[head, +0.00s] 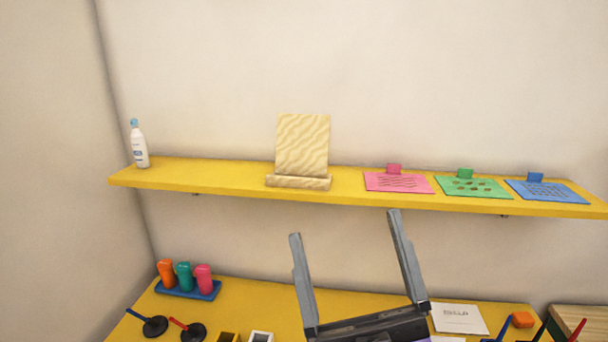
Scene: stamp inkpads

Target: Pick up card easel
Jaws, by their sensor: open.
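The card easel (302,146) is a pale, wood-grained upright panel with a small ledge at its foot. It stands empty on the yellow wall shelf (230,176), a little left of the shelf's middle. My gripper (343,224) is open and empty, its two grey fingers pointing up. In the head view it shows below and slightly right of the easel, over the yellow table, and does not touch the easel.
A white bottle (139,145) stands at the shelf's left end. Pink (399,182), green (474,187) and blue (548,191) cards lie to the right. The table (255,297) below holds a blue tray (188,290) of colored stamps and other small items. Shelf space beside the easel is clear on the left.

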